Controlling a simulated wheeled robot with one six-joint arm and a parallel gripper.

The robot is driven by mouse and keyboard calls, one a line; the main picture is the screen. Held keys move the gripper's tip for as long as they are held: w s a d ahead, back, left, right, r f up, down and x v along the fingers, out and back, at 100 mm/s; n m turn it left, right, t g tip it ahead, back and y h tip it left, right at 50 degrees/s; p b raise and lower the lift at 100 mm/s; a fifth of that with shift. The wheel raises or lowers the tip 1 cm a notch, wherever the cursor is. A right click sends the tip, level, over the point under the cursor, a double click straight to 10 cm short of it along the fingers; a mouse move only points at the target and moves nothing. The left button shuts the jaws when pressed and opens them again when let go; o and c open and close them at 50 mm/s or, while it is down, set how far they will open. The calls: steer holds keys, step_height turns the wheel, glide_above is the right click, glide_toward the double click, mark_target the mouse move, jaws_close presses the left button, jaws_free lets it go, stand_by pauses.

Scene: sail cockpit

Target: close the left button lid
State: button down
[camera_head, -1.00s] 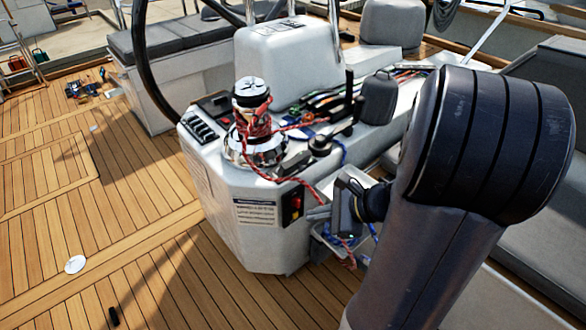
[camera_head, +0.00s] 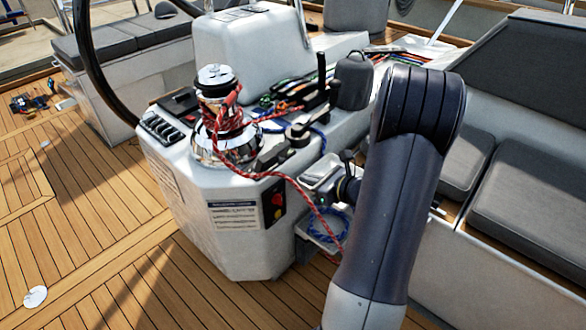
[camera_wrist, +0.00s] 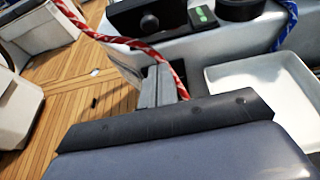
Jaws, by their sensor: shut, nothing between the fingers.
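I cannot tell clearly how far either lid stands up. In the wrist view a black block (camera_wrist: 148,20) with a round silver spot stands on the console edge, with a dark round part (camera_wrist: 240,9) to its right. My gripper (camera_wrist: 157,86) is shut and empty, in front of the console edge, apart from both fittings.
A red and white rope (camera_head: 298,190) runs from the chrome winch (camera_head: 224,120) down past my gripper. A white tray (camera_wrist: 262,95) is at the right of the wrist view. Black levers (camera_head: 321,75) rise behind.

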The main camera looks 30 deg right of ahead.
mark_target(276, 160)
steer(key=shift+w+a+r, duration=0.2)
steer(key=shift+w+a, duration=0.15)
steer(key=shift+w, duration=0.5)
steer(key=shift+w+a+r, duration=0.15)
steer(key=shift+w+a, duration=0.25)
steer(key=shift+w, duration=0.5)
steer(key=shift+w+a+r, duration=0.2)
steer(key=shift+w+a, duration=0.15)
steer(key=shift+w, duration=0.5)
steer(key=shift+p, duration=0.35)
steer(key=shift+w+r+p, duration=0.1)
steer(key=shift+r+p, duration=0.2)
steer(key=shift+p, duration=0.45)
